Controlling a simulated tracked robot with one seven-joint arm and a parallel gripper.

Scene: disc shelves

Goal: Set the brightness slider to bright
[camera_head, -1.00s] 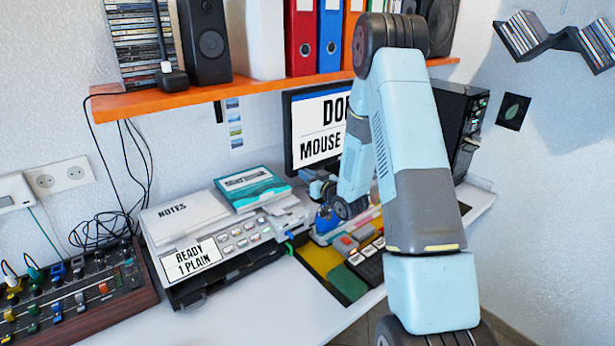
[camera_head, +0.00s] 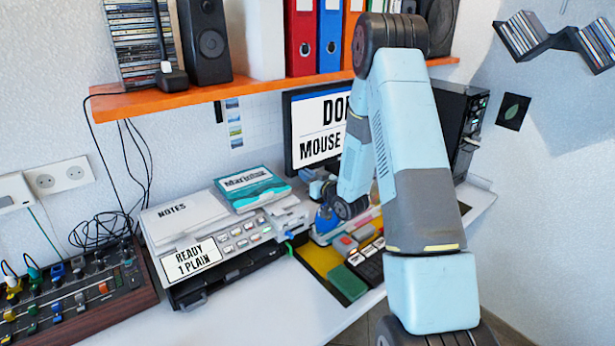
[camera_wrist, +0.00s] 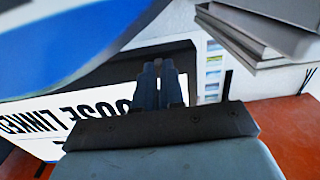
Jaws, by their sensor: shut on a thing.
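The monitor (camera_head: 318,120) stands at the back of the desk, and its lower right is hidden by my arm. It also shows upside down in the wrist view (camera_wrist: 55,112), with its black frame behind the fingers. My gripper (camera_head: 316,185) is low at the monitor's lower left part in the head view. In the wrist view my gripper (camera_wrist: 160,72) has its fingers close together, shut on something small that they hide. I cannot make out the brightness slider or its setting in either view.
The printer (camera_head: 235,240) with the notes and a teal box (camera_head: 250,190) on top stands left of my gripper. An orange shelf (camera_head: 270,92) runs above. A mixer (camera_head: 75,300) with several knobs is at the far left. Clear desk lies in front of the printer.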

